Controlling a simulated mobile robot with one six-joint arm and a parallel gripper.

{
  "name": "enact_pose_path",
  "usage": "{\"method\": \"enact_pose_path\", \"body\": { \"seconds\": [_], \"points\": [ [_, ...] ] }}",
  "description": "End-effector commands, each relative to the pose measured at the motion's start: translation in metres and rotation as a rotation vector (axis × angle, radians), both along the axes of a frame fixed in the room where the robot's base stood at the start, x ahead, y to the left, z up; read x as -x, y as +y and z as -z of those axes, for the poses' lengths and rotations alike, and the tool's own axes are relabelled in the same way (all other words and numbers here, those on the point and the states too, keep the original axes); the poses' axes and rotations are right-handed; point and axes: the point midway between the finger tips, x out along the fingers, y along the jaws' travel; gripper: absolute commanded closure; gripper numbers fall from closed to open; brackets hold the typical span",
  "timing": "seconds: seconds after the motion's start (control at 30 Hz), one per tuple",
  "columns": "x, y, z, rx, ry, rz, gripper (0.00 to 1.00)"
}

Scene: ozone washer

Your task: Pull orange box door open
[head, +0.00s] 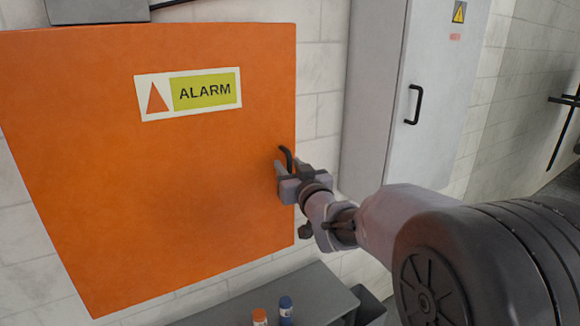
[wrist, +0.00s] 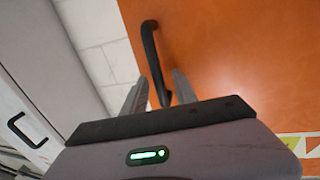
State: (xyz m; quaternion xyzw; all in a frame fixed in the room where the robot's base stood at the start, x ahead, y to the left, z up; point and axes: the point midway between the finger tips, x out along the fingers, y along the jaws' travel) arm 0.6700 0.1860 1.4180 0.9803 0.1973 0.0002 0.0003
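The orange box door (head: 165,190) fills the left of the head view and looks shut; it carries an ALARM label (head: 188,93). A dark handle (head: 287,157) is near its right edge. In the wrist view the handle (wrist: 150,50) runs down between the fingers of my gripper (wrist: 160,80). The orange door (wrist: 235,65) lies behind it. My gripper (head: 281,168) is at the handle in the head view. Its fingers are apart, one on each side of the handle, with gaps showing. The handle's lower end is partly hidden by the gripper.
A grey cabinet (head: 385,130) with a black handle (head: 414,104) stands right of the box. Below is a grey surface (head: 325,290) with an orange-capped item (head: 259,317) and a blue-capped item (head: 286,307). White tiled wall (head: 318,110) lies between box and cabinet.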

Motion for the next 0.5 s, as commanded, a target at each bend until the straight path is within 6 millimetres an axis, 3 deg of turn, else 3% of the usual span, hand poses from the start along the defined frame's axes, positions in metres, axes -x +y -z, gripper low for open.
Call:
{"method": "enact_pose_path", "body": {
  "seconds": [0.1, 0.3, 0.5],
  "points": [
    [0.0002, -0.0001, 0.0001, 0.000, 0.000, 0.000, 0.66],
    [0.0003, -0.0002, 0.0000, 0.000, 0.000, 0.000, 1.00],
    [0.0004, -0.0003, 0.0000, 0.000, 0.000, 0.000, 1.00]
  ]
}}
